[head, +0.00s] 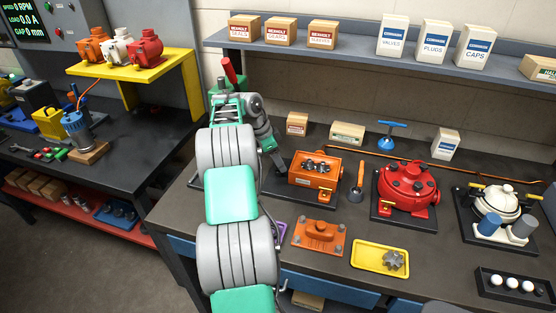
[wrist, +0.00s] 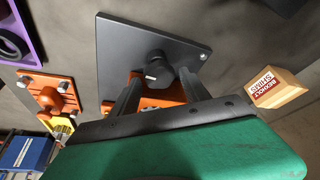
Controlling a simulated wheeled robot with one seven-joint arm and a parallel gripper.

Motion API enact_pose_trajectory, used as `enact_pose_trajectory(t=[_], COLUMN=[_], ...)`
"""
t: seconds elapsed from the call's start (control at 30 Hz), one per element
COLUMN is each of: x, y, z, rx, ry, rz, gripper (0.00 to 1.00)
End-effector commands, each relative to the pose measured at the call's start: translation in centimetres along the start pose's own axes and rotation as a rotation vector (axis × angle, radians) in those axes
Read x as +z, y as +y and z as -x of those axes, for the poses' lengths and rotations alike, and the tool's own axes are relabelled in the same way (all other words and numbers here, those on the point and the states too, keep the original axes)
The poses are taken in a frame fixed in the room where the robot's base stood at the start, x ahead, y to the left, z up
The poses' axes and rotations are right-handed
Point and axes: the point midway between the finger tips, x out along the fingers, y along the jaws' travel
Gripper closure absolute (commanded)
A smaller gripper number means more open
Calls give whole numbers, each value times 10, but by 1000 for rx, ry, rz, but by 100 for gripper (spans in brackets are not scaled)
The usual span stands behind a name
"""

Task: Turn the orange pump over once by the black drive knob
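The orange pump (head: 316,170) sits on a black base plate on the bench with its top open and gears showing. In the wrist view its orange body (wrist: 150,103) shows between my fingers. The black drive knob (wrist: 156,70), with a small white mark, is at the fingertips of my gripper (wrist: 159,80). The two fingers stand apart, one on each side of the knob; I cannot tell whether they touch it. In the head view my gripper (head: 276,160) is at the pump's left side, and the knob is hidden there.
An orange cover (head: 318,237) with bolts lies in front of the pump, beside a yellow tray (head: 375,257) holding a gear. An orange-handled tool (head: 358,182) and a red pump (head: 408,187) stand right. A small carton (wrist: 278,88) is near my gripper.

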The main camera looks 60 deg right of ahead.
Motion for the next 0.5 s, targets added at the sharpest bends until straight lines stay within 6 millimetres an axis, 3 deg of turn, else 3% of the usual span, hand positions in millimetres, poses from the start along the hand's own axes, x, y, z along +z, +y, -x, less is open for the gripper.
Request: enact_pose_trajectory(t=[0.5], x=[0], y=[0], z=[0], rx=[0], ry=[0], rz=[0], gripper=[89])
